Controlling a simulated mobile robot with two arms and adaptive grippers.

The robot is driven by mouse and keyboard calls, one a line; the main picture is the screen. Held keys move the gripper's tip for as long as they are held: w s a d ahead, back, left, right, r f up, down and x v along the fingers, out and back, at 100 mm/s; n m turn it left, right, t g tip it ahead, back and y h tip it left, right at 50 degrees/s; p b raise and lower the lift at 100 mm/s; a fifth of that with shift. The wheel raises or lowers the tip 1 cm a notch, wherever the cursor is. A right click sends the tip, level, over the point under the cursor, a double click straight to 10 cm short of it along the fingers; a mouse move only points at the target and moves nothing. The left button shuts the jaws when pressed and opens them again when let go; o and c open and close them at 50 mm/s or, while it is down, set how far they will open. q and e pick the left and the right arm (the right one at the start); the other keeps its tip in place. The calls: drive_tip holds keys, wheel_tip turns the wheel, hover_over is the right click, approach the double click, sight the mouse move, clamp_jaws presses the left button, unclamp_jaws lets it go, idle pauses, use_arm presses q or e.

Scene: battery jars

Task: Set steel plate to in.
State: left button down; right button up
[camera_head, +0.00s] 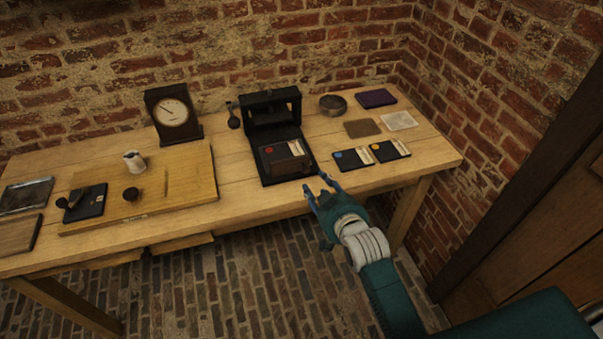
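A black stand (272,119) with an upright frame at its back is on the wooden table. On its low front bed lies a dark block or plate (285,158) with a red dot and a pale label. I cannot tell for certain which thing is the steel plate. Two dark plates with pale labels lie to the right, one with a blue dot (353,160) and one with a yellow dot (389,151). My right gripper (315,181) is at the table's front edge, just in front of the stand's right corner. Its fingers are apart and nothing shows between them. My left gripper is out of view.
A round metal dish (333,105), a purple block (375,98), a brown square (362,127) and a pale square (399,120) are at the back right. A clock (174,114) stands behind a wooden board (190,187) bearing a small jug (134,161). Brick walls bound the table (440,153).

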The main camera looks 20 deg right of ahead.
sight(306, 171)
drive_tip(key=x, duration=1)
drive_tip(key=shift+f+p, duration=0.15)
drive_tip(key=shift+p, duration=0.15)
drive_tip(key=shift+c, duration=0.2)
clamp_jaws()
